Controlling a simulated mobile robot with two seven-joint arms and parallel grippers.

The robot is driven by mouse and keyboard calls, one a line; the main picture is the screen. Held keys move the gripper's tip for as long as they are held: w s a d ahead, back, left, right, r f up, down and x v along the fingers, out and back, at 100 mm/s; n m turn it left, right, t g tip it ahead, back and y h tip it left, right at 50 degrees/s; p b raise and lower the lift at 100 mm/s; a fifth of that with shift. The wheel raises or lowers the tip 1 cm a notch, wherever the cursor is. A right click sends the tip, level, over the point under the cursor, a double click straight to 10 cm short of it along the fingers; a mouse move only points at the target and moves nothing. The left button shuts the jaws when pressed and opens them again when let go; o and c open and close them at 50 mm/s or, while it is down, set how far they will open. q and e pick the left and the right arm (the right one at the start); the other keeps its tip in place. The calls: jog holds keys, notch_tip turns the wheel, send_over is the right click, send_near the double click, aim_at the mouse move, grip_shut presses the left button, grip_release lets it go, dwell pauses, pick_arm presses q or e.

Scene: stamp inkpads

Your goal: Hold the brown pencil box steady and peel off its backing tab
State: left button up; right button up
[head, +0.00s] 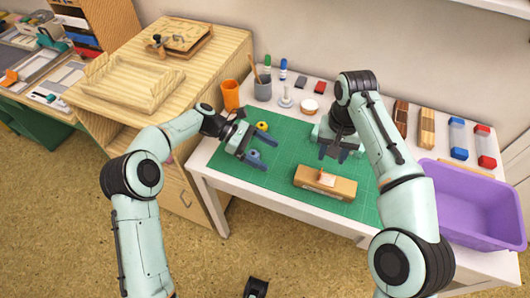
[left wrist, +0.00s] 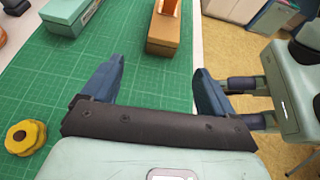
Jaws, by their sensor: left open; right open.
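The brown pencil box (head: 325,183) lies on the green cutting mat, with a pale label on its front edge. It also shows at the top of the left wrist view (left wrist: 163,40), with an orange strip on top; I cannot tell if this strip is the backing tab. My left gripper (head: 270,152) is open and empty, low over the mat to the left of the box and apart from it. Its spread fingers (left wrist: 155,88) show in the left wrist view. My right gripper (head: 333,154) is open and empty, behind the box and apart from it.
A yellow roll (head: 262,126) sits by my left gripper. Cups, markers and small blocks line the table's back. A purple bin (head: 470,205) stands at the right. Bare mat lies left of the pencil box.

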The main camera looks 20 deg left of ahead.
aim_at(325, 184)
pick_arm(q)
jog(key=shift+s+d+f, duration=0.1)
jog(key=shift+d+f, duration=0.15)
jog(key=shift+d, duration=0.2)
jog(key=x, duration=1.2)
jog(key=shift+s+d, duration=0.1)
jog(key=shift+d, duration=0.3)
jog(key=shift+c, duration=0.3)
jog(key=c, duration=1)
pick_arm(e)
jog(key=shift+c, duration=0.9)
jog(key=shift+a+f, duration=0.15)
jog(key=shift+f, duration=0.05)
jog(key=shift+c, duration=0.5)
jog(key=shift+a+f+m, duration=0.5)
jog(key=shift+f+m, duration=0.2)
jog(key=shift+f, duration=0.2)
jog(key=shift+s+f, duration=0.1)
jog(key=shift+f, duration=3.75)
